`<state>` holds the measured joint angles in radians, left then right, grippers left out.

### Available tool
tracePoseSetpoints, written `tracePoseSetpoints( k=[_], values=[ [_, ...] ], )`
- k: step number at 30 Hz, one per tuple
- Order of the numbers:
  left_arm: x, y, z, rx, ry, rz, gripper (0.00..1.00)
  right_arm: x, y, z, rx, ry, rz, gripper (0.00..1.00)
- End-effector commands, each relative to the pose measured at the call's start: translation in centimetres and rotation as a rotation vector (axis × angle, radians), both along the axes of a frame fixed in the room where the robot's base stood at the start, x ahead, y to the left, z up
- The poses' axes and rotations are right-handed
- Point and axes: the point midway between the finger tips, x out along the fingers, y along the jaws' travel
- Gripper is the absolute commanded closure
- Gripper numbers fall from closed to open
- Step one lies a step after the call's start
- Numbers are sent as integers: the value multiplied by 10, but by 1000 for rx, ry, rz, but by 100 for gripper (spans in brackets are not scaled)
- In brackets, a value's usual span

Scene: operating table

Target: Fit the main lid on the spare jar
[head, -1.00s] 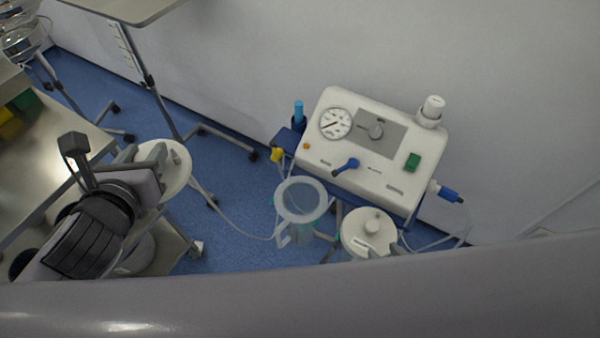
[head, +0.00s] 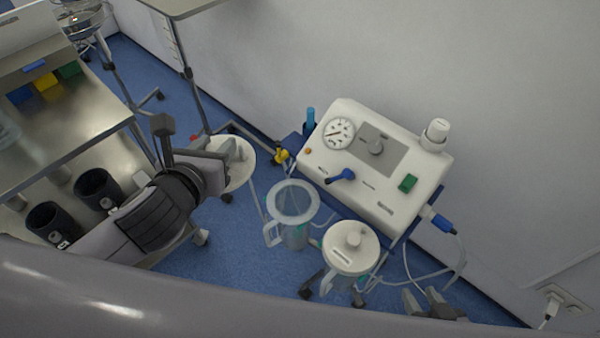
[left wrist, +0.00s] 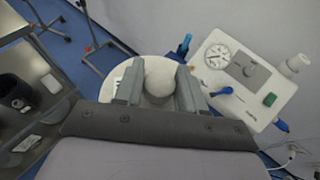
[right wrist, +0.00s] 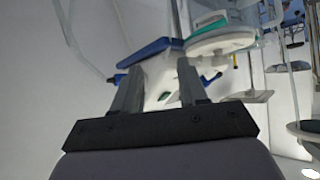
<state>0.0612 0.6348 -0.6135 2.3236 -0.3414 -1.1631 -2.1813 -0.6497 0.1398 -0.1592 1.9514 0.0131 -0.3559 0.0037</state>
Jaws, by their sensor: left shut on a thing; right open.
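A round white lid (head: 240,172) is in my left gripper (head: 232,150), shut on its raised middle knob. The lid (left wrist: 112,88) and left gripper (left wrist: 159,88) also show in the left wrist view. The lid is left of and apart from an open clear jar (head: 293,203) with a handle and pale rim, apparently the spare jar. A second clear jar beside it wears a white lid (head: 351,246) with a knob. My right gripper (head: 426,300) is open and empty, right of the lidded jar; it also shows in the right wrist view (right wrist: 160,85).
A white suction unit (head: 375,160) with gauge and dial stands behind the jars, with hoses around it. A steel cart (head: 75,140) with black cups stands at left. A stand's pole (head: 185,75) rises behind my left arm. Blue floor shows between cart and jars.

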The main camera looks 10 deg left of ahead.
Motion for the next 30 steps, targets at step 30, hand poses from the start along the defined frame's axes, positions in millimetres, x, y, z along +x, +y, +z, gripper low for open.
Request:
tracePoseSetpoints(
  k=[30],
  values=[
    [95, -101, -158, 7, -6, -9, 94, 5, 8, -97, 22, 6, 11, 57]
  ],
)
